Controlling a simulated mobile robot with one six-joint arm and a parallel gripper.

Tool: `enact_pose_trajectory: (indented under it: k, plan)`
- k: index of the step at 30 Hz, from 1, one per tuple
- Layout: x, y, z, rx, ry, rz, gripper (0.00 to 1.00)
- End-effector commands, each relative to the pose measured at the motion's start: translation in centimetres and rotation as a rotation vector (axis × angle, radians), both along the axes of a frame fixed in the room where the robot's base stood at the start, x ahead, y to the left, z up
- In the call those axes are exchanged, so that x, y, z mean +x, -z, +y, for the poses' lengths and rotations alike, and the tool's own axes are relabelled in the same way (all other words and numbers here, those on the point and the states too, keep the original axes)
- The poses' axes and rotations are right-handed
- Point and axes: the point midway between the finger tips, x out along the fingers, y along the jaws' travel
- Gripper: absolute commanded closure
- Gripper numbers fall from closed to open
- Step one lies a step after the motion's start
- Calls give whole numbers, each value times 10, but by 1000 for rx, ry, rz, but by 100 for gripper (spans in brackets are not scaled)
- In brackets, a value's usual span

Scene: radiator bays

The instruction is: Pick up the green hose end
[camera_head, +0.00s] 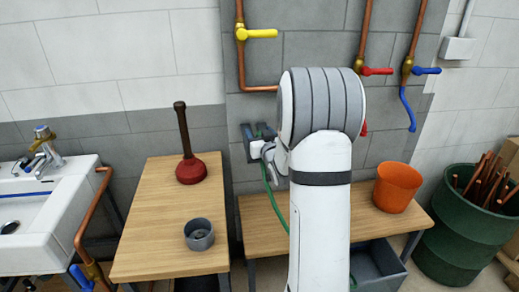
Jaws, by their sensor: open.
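The green hose (267,182) shows as a thin line that comes down from a dark bracket-like piece (248,132) on the grey wall. It bends right and passes behind my white arm. A bit of green shows at the dark piece; I cannot clearly make out the hose end there. My gripper (262,150) is beside this dark piece, left of my arm's big grey-banded joint. It is open and partly hidden by my arm. I cannot tell whether it touches the hose.
A wooden bench (150,250) holds a plunger (190,165) and a grey cup (199,235). A second bench (260,215) holds an orange bucket (396,187). A white sink (50,235) stands left, a green barrel (455,235) right. Copper pipes with coloured valves line the wall.

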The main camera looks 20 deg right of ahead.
Motion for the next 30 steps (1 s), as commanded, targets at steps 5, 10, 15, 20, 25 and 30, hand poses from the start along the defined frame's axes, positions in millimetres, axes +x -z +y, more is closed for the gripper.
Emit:
enact_pose_trajectory:
  k: [5,10,15,20,25,30]
  plan:
    - [9,0,-1,0,0,0,44]
    - [8,0,-1,0,1,0,45]
    - [8,0,-1,0,1,1,59]
    - [8,0,-2,0,1,1,72]
    - [8,0,-2,0,2,1,86]
    - [8,0,-2,0,2,1,100]
